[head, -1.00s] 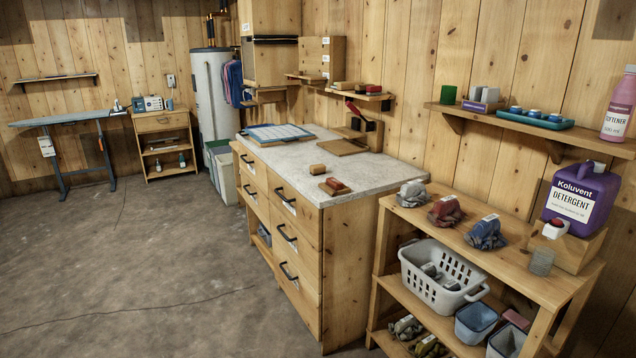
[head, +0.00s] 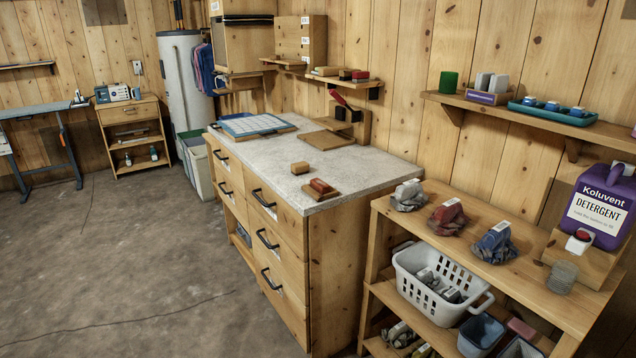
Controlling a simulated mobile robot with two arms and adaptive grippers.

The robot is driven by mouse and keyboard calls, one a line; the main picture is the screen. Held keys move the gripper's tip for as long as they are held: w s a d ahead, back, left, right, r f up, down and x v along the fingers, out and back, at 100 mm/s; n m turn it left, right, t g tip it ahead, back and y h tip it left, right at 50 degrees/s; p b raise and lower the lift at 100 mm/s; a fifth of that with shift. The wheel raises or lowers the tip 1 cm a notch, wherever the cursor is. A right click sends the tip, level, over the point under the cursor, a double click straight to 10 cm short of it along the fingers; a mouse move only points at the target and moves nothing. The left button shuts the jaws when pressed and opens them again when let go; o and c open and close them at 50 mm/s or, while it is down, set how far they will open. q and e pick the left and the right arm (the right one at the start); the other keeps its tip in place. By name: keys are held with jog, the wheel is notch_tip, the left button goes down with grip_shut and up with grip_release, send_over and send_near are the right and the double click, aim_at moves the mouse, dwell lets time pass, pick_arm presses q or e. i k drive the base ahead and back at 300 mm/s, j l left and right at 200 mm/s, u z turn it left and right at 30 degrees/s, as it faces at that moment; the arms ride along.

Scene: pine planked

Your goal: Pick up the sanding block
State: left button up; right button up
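One is a plain tan block (head: 300,168). The other is a block with a reddish top (head: 321,186), resting on a small flat wooden board (head: 333,195). I cannot tell for certain which of them is the sanding block. More small blocks, one tan (head: 327,71) and one red-topped (head: 361,76), sit on the small wall shelf (head: 372,84) above the counter. Neither of my grippers shows in the head view.
A blue-and-white gridded panel (head: 254,125) and a wooden stand with a red lever (head: 345,113) sit farther back on the counter. To the right, a shelf unit (head: 520,275) holds a white basket (head: 420,290) and a purple detergent jug (head: 600,205). The floor at left is clear.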

aim_at(303, 167)
jog(key=i+j, duration=0.45)
jog(key=i+j+z, duration=0.15)
jog(key=i+j, duration=0.35)
jog(key=k+j, duration=0.05)
jog(key=j, duration=0.05)
